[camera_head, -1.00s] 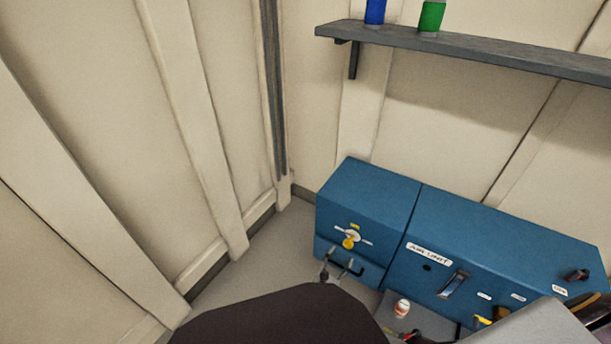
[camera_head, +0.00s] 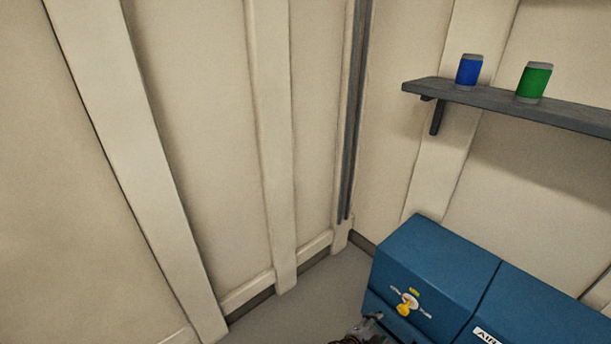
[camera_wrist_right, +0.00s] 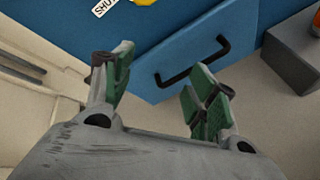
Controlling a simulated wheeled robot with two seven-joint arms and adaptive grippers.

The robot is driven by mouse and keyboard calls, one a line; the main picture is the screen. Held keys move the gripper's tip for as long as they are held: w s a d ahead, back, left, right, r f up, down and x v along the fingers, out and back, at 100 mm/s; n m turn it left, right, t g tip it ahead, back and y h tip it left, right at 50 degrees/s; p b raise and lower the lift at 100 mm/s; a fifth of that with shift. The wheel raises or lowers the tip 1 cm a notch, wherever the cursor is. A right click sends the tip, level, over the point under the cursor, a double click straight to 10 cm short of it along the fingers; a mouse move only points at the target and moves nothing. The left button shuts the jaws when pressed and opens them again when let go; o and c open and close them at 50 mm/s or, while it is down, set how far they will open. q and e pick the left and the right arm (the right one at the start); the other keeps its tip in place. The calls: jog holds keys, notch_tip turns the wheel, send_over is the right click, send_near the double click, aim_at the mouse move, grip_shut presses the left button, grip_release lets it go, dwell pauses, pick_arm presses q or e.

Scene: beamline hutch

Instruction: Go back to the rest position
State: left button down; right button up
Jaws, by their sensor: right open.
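My right gripper (camera_wrist_right: 160,84) shows in the right wrist view with its two green-padded fingers spread and nothing between them. Just beyond the fingers is the black bar handle (camera_wrist_right: 193,62) on the front of the blue cabinet (camera_wrist_right: 210,22). I cannot tell whether they touch. In the head view only a small part of the right gripper (camera_head: 370,328) shows at the bottom edge, in front of the blue cabinet (camera_head: 440,255). A yellow knob (camera_head: 405,306) is on the cabinet's front. My left gripper is not in view.
A grey wall shelf (camera_head: 500,100) holds a blue can (camera_head: 469,70) and a green can (camera_head: 534,82). Cream wall panels (camera_head: 215,120) fill the left. Bare grey floor (camera_head: 305,300) lies between wall and cabinet. A grey block (camera_wrist_right: 292,55) stands at right in the wrist view.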

jog(key=w+a+r+m+g+y, duration=0.1)
jog(key=w+a+r+m+y, duration=0.25)
jog(key=a, duration=0.25)
jog(key=w+a+r+m+y, duration=0.2)
jog(key=a+r+m+y, duration=0.2)
jog(key=a+r, duration=0.15)
jog(key=s+a+r+m+y, duration=0.2)
jog(key=a+r+y, duration=0.1)
jog(key=r, duration=0.3)
jog(key=s+a+r+m+y, duration=0.2)
jog(key=r+y, duration=0.1)
jog(key=r, duration=0.4)
jog(key=s+d+r+m+t, duration=0.1)
jog(key=s+d+r+m, duration=0.15)
jog(key=s, duration=0.45)
pick_arm(q)
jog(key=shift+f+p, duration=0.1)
jog(key=shift+p, duration=0.45)
pick_arm(e)
jog(key=s+d+f+g, duration=0.3)
jog(key=s+f, duration=0.7)
jog(key=s, duration=0.3)
jog(key=shift+s+f, duration=0.3)
jog(key=shift+f, duration=0.1)
